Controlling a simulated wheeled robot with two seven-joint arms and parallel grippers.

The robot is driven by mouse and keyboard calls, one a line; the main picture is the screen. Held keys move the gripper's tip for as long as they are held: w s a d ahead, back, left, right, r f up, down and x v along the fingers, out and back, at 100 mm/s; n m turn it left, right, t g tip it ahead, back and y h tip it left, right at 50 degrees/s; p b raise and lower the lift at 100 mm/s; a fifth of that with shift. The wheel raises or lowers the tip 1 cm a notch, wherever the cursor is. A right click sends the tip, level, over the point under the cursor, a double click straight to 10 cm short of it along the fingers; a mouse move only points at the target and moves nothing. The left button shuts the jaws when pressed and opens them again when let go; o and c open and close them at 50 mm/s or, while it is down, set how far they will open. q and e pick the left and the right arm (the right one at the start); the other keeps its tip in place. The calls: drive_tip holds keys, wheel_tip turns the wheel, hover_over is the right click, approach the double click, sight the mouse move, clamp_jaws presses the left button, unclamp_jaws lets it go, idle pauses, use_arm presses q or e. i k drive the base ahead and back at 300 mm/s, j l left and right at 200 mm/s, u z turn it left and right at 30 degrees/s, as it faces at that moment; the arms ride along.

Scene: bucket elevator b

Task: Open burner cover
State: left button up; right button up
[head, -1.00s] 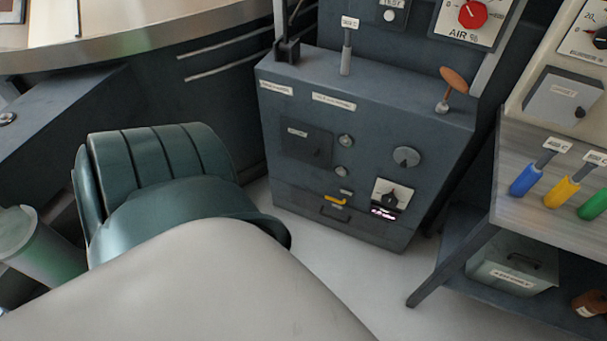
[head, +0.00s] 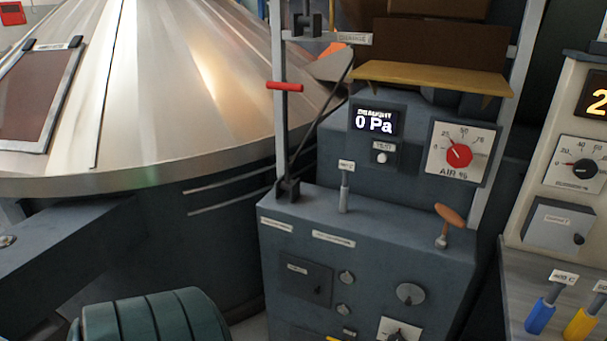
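A dark grey control console (head: 375,235) stands in the middle of the head view. On its front is a small square dark panel (head: 305,277) with a label too small to read and a small knob at its lower right. It lies flat against the front and looks shut. A light grey box cover (head: 558,228) with a dark knob sits on the right-hand cabinet, also shut. I cannot tell from the labels which one is the burner cover. Neither of my grippers shows in the view.
A display (head: 374,121) reads 0 Pa, beside a red AIR % dial (head: 460,153). An orange-topped lever (head: 449,217) and a grey lever (head: 344,190) stand on the console. A large metal cone (head: 180,80) fills the left; a dark green ribbed housing (head: 150,320) sits below.

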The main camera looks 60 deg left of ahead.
sight(306, 282)
drive_tip(key=i, duration=0.5)
drive_tip(key=u, duration=2.05)
